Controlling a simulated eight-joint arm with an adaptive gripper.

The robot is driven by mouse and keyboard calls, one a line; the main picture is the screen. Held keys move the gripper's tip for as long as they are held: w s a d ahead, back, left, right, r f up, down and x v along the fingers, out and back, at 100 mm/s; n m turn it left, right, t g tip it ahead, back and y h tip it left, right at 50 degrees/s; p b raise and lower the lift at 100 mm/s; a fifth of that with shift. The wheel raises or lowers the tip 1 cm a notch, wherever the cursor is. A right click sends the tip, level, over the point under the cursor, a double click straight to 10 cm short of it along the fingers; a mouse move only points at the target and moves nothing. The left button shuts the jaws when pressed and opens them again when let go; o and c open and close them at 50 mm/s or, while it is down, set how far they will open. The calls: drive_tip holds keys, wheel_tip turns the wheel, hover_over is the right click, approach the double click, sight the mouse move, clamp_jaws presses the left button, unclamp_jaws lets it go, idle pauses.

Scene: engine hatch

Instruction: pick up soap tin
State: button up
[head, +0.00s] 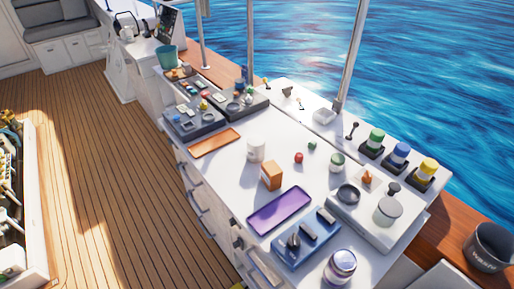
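I cannot tell for sure which object is the soap tin, as the things are small in the head view. Candidates on the white counter (228,182) are a pale cylindrical canister (256,150) near the middle, a small round container with a green band (337,161) to its right, and a silvery round jar (340,267) at the near end. All three stand upright and apart from each other. My gripper is not in view.
An orange box (271,176), a purple tray (279,211), an orange tray (214,142) and a blue tray (290,252) with dark items share the counter. Several coloured jars (399,155) stand along the sea side. A raised white unit (365,223) holds a pot (388,210).

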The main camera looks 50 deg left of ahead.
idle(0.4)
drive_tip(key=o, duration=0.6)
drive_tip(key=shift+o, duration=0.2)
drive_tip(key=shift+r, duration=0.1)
